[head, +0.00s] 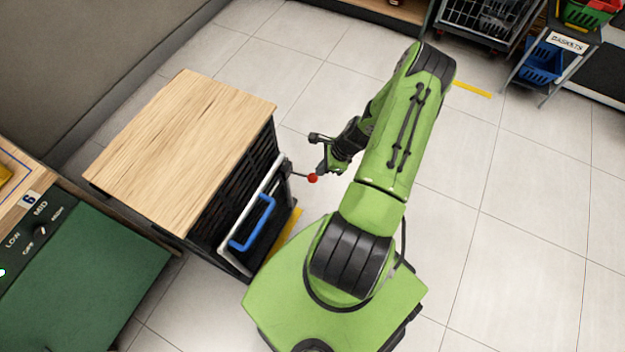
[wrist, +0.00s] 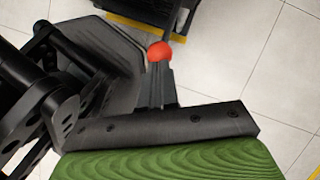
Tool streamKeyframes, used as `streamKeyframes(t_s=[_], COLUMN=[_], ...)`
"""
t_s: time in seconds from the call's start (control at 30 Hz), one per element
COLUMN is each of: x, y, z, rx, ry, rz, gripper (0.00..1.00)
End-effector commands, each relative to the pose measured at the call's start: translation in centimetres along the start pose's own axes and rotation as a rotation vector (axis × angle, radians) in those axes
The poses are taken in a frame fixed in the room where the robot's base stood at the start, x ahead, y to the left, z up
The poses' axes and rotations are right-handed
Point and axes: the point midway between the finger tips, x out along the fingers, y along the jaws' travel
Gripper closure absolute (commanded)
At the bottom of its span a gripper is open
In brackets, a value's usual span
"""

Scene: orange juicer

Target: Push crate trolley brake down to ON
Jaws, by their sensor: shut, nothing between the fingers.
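A brake lever with a red ball knob (head: 313,178) sticks out to the right from the black slatted trolley (head: 232,205). In the head view the lever looks roughly level. My gripper (head: 321,170) is shut and empty, right at the knob. In the wrist view the red knob (wrist: 160,51) shows just beyond the tips of my shut gripper (wrist: 158,72). I cannot tell whether they touch. Part of the lever is hidden behind the knob and fingers in the wrist view.
The trolley stands beneath or against a wooden top (head: 180,145), with a blue handle (head: 252,223) on its front. A green-topped unit with a dial (head: 42,231) is at lower left. A basket rack (head: 545,60) stands at upper right. The tiled floor on the right is clear.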

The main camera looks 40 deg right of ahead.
Motion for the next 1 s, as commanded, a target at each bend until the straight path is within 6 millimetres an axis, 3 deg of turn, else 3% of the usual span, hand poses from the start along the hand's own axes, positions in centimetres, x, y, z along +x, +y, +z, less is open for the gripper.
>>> streamKeyframes(t_s=[0.03,0.17,0.57,0.9,1.0], x=[1.3,2.8,3.0,6.5,6.8], y=[0.0,0.0,0.0,0.0,0.0], z=[-0.2,-0.1,0.0,-1.8,-1.8], rx=[-0.001,-0.001,-0.001,0.000,-0.001], ry=[0.000,-0.001,-0.001,0.000,-0.001], rz=[0.001,0.002,0.001,0.001,0.000], gripper=[1.00,1.00,1.00,1.00,1.00])
